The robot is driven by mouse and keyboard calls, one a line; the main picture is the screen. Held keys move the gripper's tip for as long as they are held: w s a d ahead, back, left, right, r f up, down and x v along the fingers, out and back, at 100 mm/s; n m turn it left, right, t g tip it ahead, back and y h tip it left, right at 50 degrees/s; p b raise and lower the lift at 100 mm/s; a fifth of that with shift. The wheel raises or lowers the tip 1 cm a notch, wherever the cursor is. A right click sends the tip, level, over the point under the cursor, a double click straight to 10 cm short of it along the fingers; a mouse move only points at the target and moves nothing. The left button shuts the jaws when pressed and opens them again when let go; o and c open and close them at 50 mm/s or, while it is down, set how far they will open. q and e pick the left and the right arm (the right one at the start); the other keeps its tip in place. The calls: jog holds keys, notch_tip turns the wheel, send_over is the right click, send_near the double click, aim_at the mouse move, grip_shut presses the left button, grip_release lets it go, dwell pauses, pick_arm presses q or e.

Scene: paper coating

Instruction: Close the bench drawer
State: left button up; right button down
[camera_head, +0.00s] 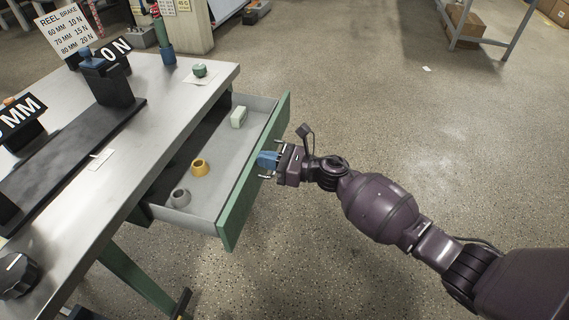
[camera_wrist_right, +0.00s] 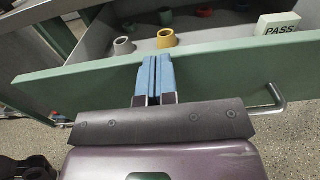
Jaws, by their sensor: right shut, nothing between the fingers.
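The bench drawer (camera_head: 219,150) stands open, pulled out from the bench to the right in the head view. Its green front panel (camera_head: 257,172) also shows across the right wrist view (camera_wrist_right: 225,65), with a metal bar handle (camera_wrist_right: 276,99) on its outer face. My right gripper (camera_head: 264,160) is shut and empty, with its blue fingertips at the outer side of the panel. In the right wrist view the closed fingertips (camera_wrist_right: 155,68) overlap the panel's upper edge; I cannot tell whether they touch it. My left gripper is not in view.
Inside the drawer are a grey ring (camera_head: 181,198), a yellow ring (camera_head: 200,167) and a pale block (camera_head: 239,117) marked PASS. The steel bench top (camera_head: 155,90) carries a dark rail and a green cup (camera_head: 199,71). The floor right of the drawer is clear around my arm.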

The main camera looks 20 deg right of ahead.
jog(key=b+x, duration=0.1)
jog(key=x, duration=0.6)
jog(key=b+x, duration=0.2)
jog(key=x, duration=0.5)
jog(key=shift+w+a+f, duration=0.1)
jog(key=shift+a+f, duration=0.1)
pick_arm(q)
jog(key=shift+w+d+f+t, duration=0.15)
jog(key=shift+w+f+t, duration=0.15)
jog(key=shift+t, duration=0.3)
pick_arm(e)
jog(key=shift+w+a+r, duration=0.2)
jog(key=shift+w+a, duration=0.2)
jog(key=shift+a, duration=0.15)
jog(key=shift+d, duration=0.1)
